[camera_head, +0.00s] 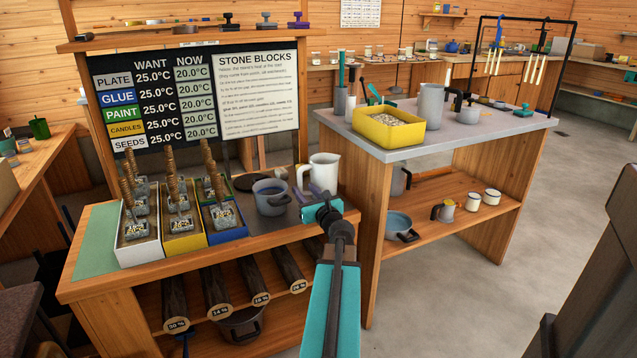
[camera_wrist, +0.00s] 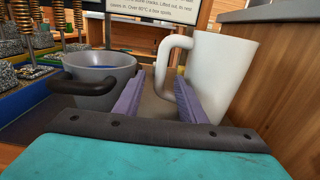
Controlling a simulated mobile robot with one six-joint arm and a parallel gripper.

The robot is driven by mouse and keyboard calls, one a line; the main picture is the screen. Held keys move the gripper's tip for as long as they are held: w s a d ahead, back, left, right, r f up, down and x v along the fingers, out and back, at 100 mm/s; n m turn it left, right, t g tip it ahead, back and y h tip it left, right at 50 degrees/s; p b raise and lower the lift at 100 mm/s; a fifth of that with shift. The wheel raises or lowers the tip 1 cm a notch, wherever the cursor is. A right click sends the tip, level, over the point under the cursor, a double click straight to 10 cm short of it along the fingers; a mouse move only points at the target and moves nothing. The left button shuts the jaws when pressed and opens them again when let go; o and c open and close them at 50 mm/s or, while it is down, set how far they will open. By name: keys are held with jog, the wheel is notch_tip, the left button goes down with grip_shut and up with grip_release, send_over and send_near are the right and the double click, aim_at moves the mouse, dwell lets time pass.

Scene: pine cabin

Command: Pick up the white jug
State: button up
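The white jug (camera_head: 325,172) stands upright on the workbench, at its right end. In the wrist view the jug (camera_wrist: 222,75) is at the right, with its handle (camera_wrist: 162,70) toward the left. My gripper (camera_head: 312,197) is just in front of the jug at bench height. Its two purple fingers (camera_wrist: 160,76) are open, with a gap between them. The handle shows in line with that gap; I cannot tell whether the fingertips reach around it. The right finger overlaps the lower handle and jug side in the picture.
A grey pot (camera_head: 271,198) with a dark handle stands close left of my gripper. Trays of stone blocks (camera_head: 183,239) stand farther left, with a sign board (camera_head: 258,100) behind. A second table (camera_head: 455,138) with a yellow bin (camera_head: 388,127) is to the right.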

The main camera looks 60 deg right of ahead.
aim_at(300, 186)
jog(key=shift+b+x, duration=0.6)
jog(key=shift+x, duration=1.95)
grip_shut()
jog(key=shift+r, duration=0.15)
